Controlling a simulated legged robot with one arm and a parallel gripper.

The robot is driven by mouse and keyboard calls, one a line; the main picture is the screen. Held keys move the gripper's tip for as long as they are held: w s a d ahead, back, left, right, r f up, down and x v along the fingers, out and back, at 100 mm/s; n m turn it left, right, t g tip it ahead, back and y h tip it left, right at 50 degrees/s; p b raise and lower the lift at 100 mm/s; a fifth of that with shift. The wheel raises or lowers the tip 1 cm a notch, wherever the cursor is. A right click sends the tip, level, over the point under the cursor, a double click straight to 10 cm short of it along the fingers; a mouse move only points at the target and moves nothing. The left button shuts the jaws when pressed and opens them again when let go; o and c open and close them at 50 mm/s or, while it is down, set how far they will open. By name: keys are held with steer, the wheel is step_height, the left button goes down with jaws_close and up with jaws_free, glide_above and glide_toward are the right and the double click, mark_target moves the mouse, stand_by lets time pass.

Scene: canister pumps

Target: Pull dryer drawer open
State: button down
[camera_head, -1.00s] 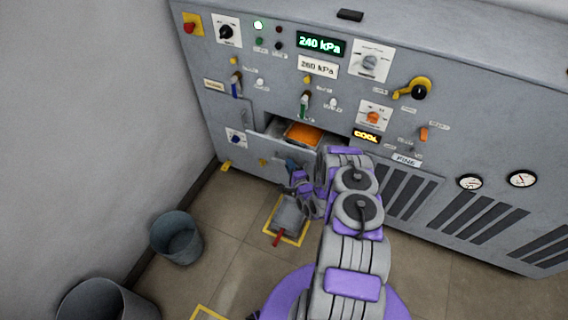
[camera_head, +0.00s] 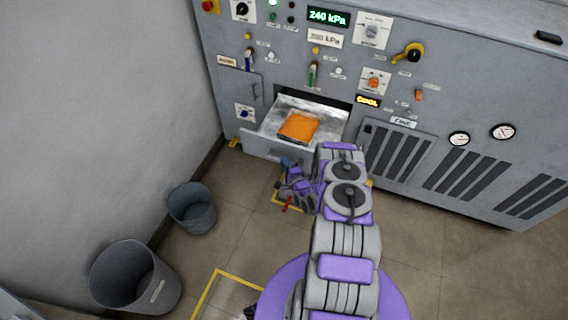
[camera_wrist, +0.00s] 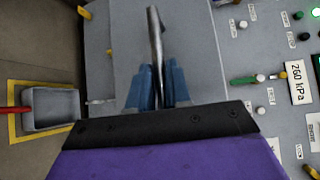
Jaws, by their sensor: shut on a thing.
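The dryer drawer (camera_head: 270,147) stands well out from the grey machine front. An orange block of material (camera_head: 299,127) lies inside on its metal floor. My gripper (camera_head: 287,163) is at the drawer's front face, partly hidden by my own arm in the head view. In the wrist view, my gripper (camera_wrist: 158,88) has its blue fingers shut around a metal bar handle (camera_wrist: 155,40) on the drawer front.
A dustpan (camera_wrist: 50,108) with a red handle lies in a yellow floor outline left in the wrist view. Two grey bins (camera_head: 192,208) (camera_head: 135,275) stand by the left wall. The machine panel (camera_head: 440,95) carries knobs, switches and displays. Floor between bins and drawer is clear.

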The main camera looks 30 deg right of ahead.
steer(key=shift+d+f, duration=0.2)
steer(key=shift+f, duration=0.05)
steer(key=shift+s+a, duration=0.1)
steer(key=c, duration=1.3)
jaws_free()
steer(key=shift+a, duration=0.2)
steer(key=shift+o, duration=0.8)
steer(key=shift+d+r, duration=0.1)
steer(key=shift+d, duration=0.1)
steer(key=shift+d, duration=0.1)
steer(key=shift+s+a+r+p, duration=0.4)
steer(key=shift+s+p, duration=0.2)
steer(key=shift+s, duration=2.2)
steer(key=shift+s+a+r+p, duration=0.35)
steer(key=shift+s+p, duration=0.3)
steer(key=shift+s, duration=2.2)
steer(key=shift+s+a+r+p, duration=0.3)
steer(key=shift+s+r+p, duration=0.25)
steer(key=shift+s, duration=2.25)
